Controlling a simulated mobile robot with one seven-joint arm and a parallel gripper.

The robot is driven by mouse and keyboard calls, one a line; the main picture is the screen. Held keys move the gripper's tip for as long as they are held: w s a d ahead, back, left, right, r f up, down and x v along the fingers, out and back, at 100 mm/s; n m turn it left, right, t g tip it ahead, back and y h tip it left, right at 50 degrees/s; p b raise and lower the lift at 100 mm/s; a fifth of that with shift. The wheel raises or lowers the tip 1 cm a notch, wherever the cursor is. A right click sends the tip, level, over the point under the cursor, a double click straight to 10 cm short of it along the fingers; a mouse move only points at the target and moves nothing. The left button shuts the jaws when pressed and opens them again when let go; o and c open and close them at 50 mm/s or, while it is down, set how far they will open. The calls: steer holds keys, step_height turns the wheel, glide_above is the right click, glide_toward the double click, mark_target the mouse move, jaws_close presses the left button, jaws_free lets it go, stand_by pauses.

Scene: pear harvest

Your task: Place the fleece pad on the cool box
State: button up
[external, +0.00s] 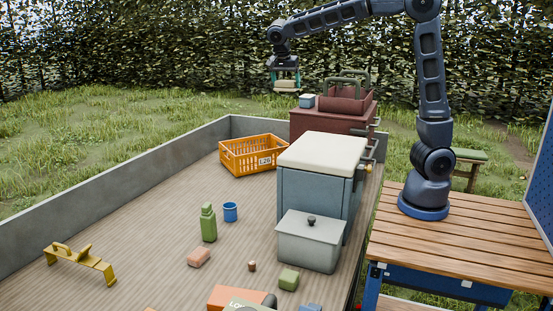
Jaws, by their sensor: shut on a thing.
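My gripper (285,76) is high above the far part of the trailer bed, left of the red-brown chest. It is shut on a small pale, flat thing, which looks like the fleece pad (287,86). The pad hangs in the air, apart from everything below. The cool box, as I take it, is the blue-grey box (308,195) with a thick cream lid (322,152), nearer the camera on the right of the bed. Nothing lies on its lid.
A lidded grey bin (308,243) stands before the cool box. An orange crate (254,155) is left of it. The red-brown chest (325,123) behind bears a handled red carrier (345,100) and a small blue-white box (307,101). A green bottle (208,223) and blue cup (230,212) stand leftward.

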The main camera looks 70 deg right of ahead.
steer(key=s+d, duration=0.7)
steer(key=s, duration=0.4)
steer(key=f, duration=2)
steer(key=shift+s+f, duration=0.25)
steer(key=shift+f, duration=2.6)
steer(key=shift+f, duration=0.1)
steer(key=o, duration=0.9)
